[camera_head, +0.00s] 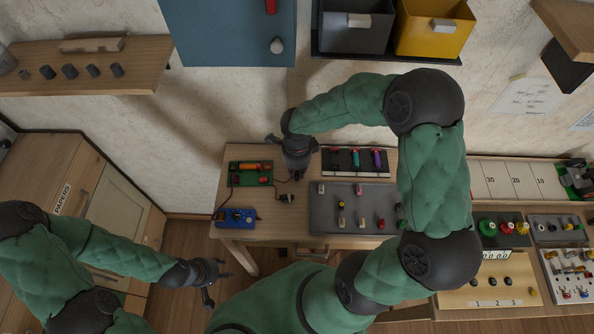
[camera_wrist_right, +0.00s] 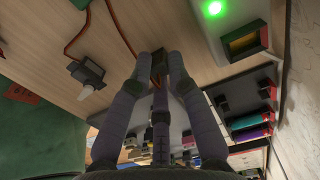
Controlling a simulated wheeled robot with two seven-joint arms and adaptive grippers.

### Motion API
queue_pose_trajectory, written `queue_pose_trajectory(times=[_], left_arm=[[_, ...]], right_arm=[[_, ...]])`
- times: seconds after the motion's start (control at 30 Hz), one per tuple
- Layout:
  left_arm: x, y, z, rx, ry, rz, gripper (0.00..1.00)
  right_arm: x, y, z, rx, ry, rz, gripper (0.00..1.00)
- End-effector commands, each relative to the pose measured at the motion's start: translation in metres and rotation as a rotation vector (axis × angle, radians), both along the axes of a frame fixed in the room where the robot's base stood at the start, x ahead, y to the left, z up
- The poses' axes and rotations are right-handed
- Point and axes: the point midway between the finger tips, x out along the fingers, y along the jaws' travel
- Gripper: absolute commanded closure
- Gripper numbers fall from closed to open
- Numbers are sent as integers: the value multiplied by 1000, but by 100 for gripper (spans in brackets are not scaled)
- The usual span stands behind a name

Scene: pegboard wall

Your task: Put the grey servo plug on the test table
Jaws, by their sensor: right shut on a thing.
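My right gripper (camera_head: 299,172) is low over the left part of the wooden table. In the right wrist view its fingers (camera_wrist_right: 158,70) close on a small dark plug (camera_wrist_right: 159,60), which looks like the grey servo plug; a reddish cable runs up from near it. In the head view the gripper hides this plug. The wooden table (camera_head: 290,226) is below; I cannot tell which part is called the test table. A second dark plug with a pale tip (camera_wrist_right: 87,72) lies on the table, also in the head view (camera_head: 286,197). My left gripper (camera_head: 215,281) is open and empty, left of the table.
A green board (camera_head: 250,172) and a blue box (camera_head: 236,217) stand at the table's left. A grey tray (camera_head: 325,215) with several small parts lies to the right, with a tool rack (camera_head: 358,161) behind it. A green light (camera_wrist_right: 215,8) glows on a unit.

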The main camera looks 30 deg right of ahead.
Motion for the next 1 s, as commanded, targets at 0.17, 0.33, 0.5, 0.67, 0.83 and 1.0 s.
queue_pose_trajectory(times=[0.17,0.33,0.5,0.67,0.83,1.0], left_arm=[[0,0,1,0,0,0,60],[0,0,-4,0,0,0,60],[0,0,-3,0,0,0,60],[0,0,-3,0,0,0,60],[0,0,0,0,0,0,60],[0,0,8,0,0,0,60]], right_arm=[[1,0,2,0,-2,0,100],[1,0,-2,0,-2,0,100],[0,0,-1,0,-2,0,58],[0,0,-1,0,-2,0,58],[0,0,1,0,-1,0,58],[2,0,21,-1,-6,0,58]])
